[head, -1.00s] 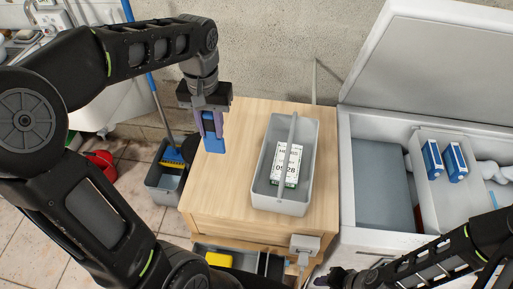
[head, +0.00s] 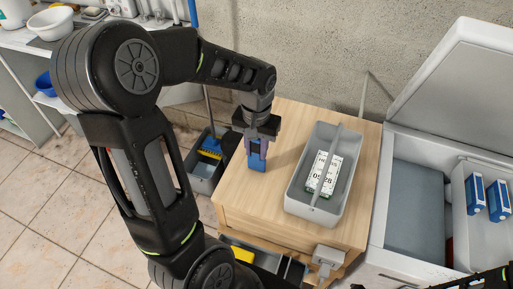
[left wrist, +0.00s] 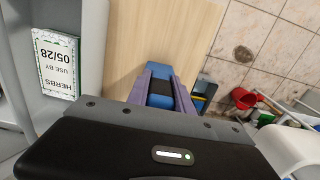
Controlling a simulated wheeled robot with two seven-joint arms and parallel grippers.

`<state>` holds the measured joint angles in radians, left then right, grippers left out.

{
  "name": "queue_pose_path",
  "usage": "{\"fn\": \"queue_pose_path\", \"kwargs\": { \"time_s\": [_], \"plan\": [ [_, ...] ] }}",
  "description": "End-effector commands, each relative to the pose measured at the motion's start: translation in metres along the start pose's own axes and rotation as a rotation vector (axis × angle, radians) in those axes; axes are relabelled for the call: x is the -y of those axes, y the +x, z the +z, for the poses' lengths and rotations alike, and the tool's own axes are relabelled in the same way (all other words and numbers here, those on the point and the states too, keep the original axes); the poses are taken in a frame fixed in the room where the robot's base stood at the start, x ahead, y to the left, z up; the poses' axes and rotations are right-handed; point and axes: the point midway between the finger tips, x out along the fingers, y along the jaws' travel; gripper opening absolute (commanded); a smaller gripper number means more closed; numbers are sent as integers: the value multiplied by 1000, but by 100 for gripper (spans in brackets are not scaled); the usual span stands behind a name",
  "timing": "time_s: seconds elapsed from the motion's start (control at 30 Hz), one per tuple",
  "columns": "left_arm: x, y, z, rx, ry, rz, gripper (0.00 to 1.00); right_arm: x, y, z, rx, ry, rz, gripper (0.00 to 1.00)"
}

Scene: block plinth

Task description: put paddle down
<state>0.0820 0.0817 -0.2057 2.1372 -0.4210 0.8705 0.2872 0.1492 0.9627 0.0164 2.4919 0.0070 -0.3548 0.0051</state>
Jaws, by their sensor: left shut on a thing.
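My left gripper (head: 257,150) points down over the left part of the wooden block top (head: 245,200). Its purple fingers are shut on a blue paddle (head: 257,164), which hangs below them. The paddle's lower end is close to the wood; I cannot tell whether it touches. In the left wrist view the blue paddle (left wrist: 159,84) shows between the fingers, with a dark band across it. My right gripper is not in view; only a bit of that arm shows at the bottom right.
A grey handled crate (head: 300,200) with a HERBS label card (head: 325,172) stands right of the paddle. Bare wood lies between them. An open white chest (head: 378,225) stands at the right.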

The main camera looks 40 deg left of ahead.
Motion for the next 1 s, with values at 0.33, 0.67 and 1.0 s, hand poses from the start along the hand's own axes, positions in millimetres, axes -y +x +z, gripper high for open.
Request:
{"fn": "queue_pose_path", "kwargs": {
  "time_s": [0.33, 0.67, 1.0],
  "plan": [
    [0, 5, 0, -1, 0, 0, 0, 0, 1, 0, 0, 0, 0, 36],
    [0, 6, 0, -1, 1, 0, 47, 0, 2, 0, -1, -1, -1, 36],
    [0, 4, 0, -1, 1, 0, 49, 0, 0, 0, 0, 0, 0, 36]
  ]
}}
